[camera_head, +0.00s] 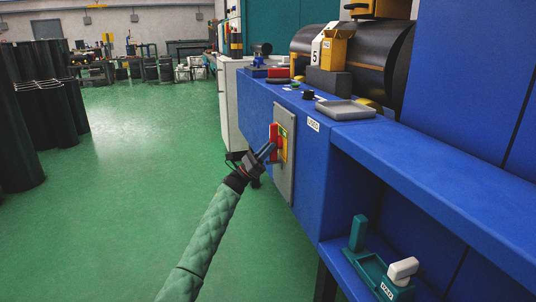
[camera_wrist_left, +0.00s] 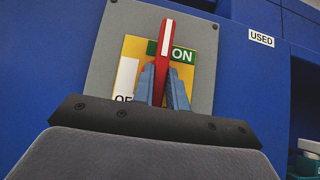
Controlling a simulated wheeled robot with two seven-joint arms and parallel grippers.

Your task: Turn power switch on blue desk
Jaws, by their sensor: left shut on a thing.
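The power switch is a red handle (camera_head: 274,141) on a grey plate (camera_head: 286,170) fixed to the side of the blue desk (camera_head: 345,140). In the left wrist view the red handle (camera_wrist_left: 165,45) stands upright over a yellow panel (camera_wrist_left: 202,62) with a green ON label (camera_wrist_left: 182,54); a partly hidden OFF label is at the lower left. My left gripper (camera_head: 268,153) is at the switch, its blue-grey fingers (camera_wrist_left: 163,86) shut on the red handle from both sides. My right gripper is in neither view.
On the desk top are a grey tray (camera_head: 346,110), a yellow block (camera_head: 336,47) and a dark cylinder (camera_head: 400,62). A teal holder with a white part (camera_head: 403,270) stands on the lower shelf. Green floor (camera_head: 110,200) left of the desk is open. Dark cylinders (camera_head: 15,130) stand far left.

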